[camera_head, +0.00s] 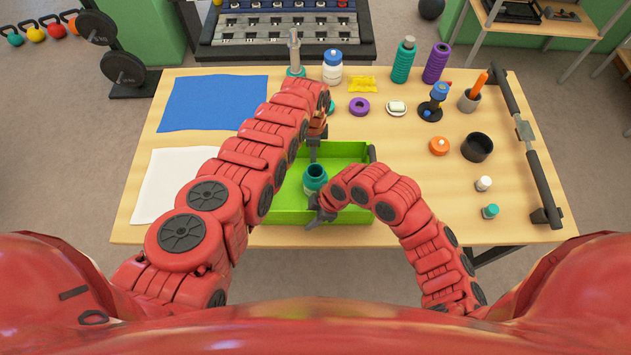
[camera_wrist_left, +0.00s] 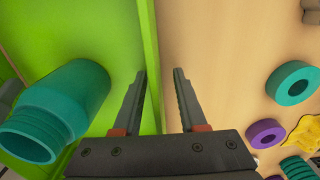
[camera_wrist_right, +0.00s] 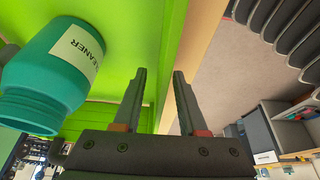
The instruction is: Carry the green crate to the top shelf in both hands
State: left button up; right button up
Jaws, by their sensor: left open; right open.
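The green crate (camera_head: 347,153) sits on the wooden table in front of me. An open-topped teal bottle (camera_head: 315,178) stands inside it; its label reads "CLEANER" in the right wrist view (camera_wrist_right: 78,52). My left gripper (camera_head: 314,152) is open at the crate's far wall. In the left wrist view its fingers (camera_wrist_left: 161,85) lie on either side of that wall's edge (camera_wrist_left: 150,40). My right gripper (camera_head: 318,216) is open at the near wall. In the right wrist view its fingers (camera_wrist_right: 160,82) flank that wall's edge (camera_wrist_right: 172,60). Contact with the walls cannot be told.
A wooden shelf unit (camera_head: 535,18) stands at the back right, only partly in view. On the table are a blue mat (camera_head: 213,102), a white cloth (camera_head: 170,185), bottles, a purple ring (camera_head: 359,106), a black cup (camera_head: 477,147) and a long black bar (camera_head: 528,140) along the right edge.

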pick_arm(q)
jog(key=shift+c, duration=0.2)
pick_arm(e)
jog(key=shift+c, duration=0.2)
pick_arm(q)
grip_shut()
pick_arm(e)
grip_shut()
dwell(0.9)
